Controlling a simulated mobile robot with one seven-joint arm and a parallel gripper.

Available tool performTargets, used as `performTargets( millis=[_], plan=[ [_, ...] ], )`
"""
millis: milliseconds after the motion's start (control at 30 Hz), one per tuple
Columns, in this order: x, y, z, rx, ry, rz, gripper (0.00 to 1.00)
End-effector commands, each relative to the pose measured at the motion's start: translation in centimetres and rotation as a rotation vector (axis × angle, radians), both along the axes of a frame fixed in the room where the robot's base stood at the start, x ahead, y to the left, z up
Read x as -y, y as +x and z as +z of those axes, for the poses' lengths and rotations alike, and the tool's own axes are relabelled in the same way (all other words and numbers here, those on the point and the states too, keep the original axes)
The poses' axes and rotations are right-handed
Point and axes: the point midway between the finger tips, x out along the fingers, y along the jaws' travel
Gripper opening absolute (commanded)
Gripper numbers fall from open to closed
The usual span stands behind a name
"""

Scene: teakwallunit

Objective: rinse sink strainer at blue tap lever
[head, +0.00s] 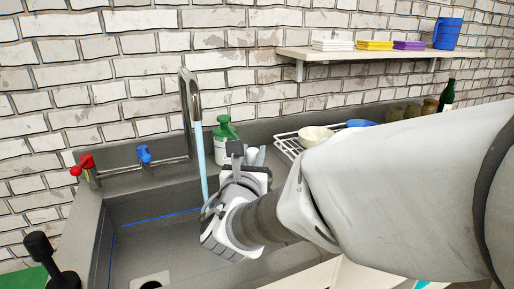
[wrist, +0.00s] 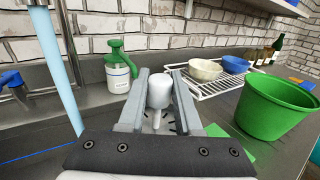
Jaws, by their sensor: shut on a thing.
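My gripper (head: 249,154) is over the sink (head: 150,240), with its fingers pointing up and away. In the wrist view my gripper (wrist: 160,74) is shut on a pale grey piece with a rounded top, apparently the sink strainer (wrist: 158,93); its lower part is partly hidden between the fingers. The blue tap lever (head: 144,154) is at the sink's back edge, left of the spout (head: 186,95). A light-blue water stream (head: 200,160) runs from the spout, close to the left side of my gripper. In the wrist view the stream (wrist: 57,65) is left of the fingers, apart from the strainer.
A red tap lever (head: 83,164) is at the left. A green-topped pump bottle (head: 225,138) stands behind my gripper. A wire rack (head: 290,142) with bowls is to its right. A green pot (wrist: 275,108) stands on the right counter. A drain hole (head: 151,284) is below.

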Motion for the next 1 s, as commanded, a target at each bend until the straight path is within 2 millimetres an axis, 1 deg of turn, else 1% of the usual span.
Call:
performTargets(
  millis=[367, 900, 1000],
  plan=[
    [0.1, 0.0, 0.2, 0.001, 0.0, -0.001, 0.0],
    [4.2, -0.6, 3.5, 0.002, 0.002, -0.002, 0.0],
    [4.7, -0.7, 3.9, 0.001, 0.001, -0.002, 0.0]
  ],
)
